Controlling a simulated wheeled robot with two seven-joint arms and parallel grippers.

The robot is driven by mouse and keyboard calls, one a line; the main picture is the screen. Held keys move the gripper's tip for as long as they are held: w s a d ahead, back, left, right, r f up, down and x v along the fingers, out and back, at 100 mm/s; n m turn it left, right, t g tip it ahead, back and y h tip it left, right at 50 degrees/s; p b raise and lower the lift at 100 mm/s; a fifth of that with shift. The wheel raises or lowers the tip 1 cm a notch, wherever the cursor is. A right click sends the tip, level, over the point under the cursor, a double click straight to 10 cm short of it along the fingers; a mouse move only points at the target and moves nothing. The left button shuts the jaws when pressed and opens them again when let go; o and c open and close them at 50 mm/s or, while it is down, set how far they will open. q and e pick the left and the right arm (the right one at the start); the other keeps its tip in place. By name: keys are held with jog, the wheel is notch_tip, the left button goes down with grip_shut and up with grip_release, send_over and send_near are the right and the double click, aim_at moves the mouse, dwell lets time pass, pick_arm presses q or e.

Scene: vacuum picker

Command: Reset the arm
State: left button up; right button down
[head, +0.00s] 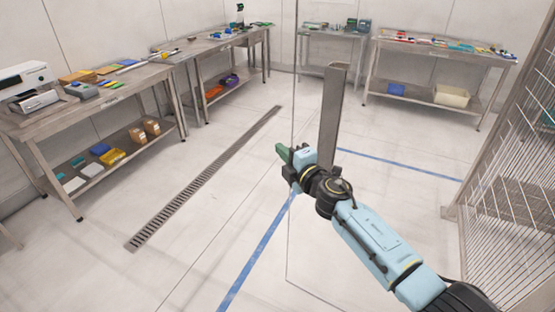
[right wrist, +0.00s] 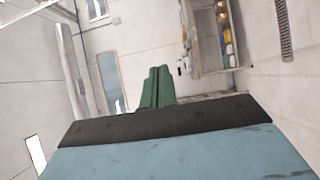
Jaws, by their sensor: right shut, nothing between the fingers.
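My right arm (head: 375,240) comes in from the lower right in the head view and is light blue with black joints. Its gripper (head: 283,151) has green fingers and hangs in free air over the floor, pointing to the upper left. In the right wrist view the two green fingers of the right gripper (right wrist: 158,86) lie side by side, shut and with nothing held. My left gripper does not show in the head view.
A grey upright post (head: 331,115) stands close behind the right gripper. A wire-mesh rack (head: 505,170) stands at the right. Loaded steel tables line the left wall (head: 60,123) and the back (head: 445,55). The middle floor (head: 220,200) is clear, with a drain grate (head: 205,180).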

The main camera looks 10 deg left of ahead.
jog(key=s+a+p, duration=0.2)
jog(key=s, duration=0.3)
jog(key=s+d+f+m+g+h+b, duration=0.1)
jog(key=s+d+f+m+h+b, duration=0.15)
jog(key=s+d+f+m, duration=0.75)
jog(key=d+f+n+g+h+b, duration=0.1)
jog(key=d+f+g+h+b, duration=0.15)
jog(key=f, duration=1.45)
jog(key=s+d+f+m+g+h+b, duration=0.1)
jog(key=s+d+f+m+h, duration=0.35)
jog(key=d+f, duration=0.65)
jog(key=s+d+f+m+g+h+b, duration=0.1)
jog(key=s+d+f+m+g, duration=0.15)
jog(key=s+f, duration=0.65)
jog(key=s+d+f+m+g+b, duration=0.1)
jog(key=s+d+f+m+b, duration=0.15)
jog(key=s+f, duration=0.7)
jog(key=s+d+f+m+g, duration=0.2)
jog(key=s+d+f, duration=0.1)
jog(key=s, duration=0.8)
jog(key=s+d+f+m+g+h+b, duration=0.1)
jog(key=s+d+f+m+g, duration=0.1)
jog(key=s, duration=0.9)
jog(key=d+f+m, duration=0.1)
jog(key=d+f, duration=0.1)
jog(key=d, duration=0.1)
jog(key=shift+s, duration=0.25)
jog(key=shift+w+h, duration=0.15)
jog(key=shift+h, duration=0.1)
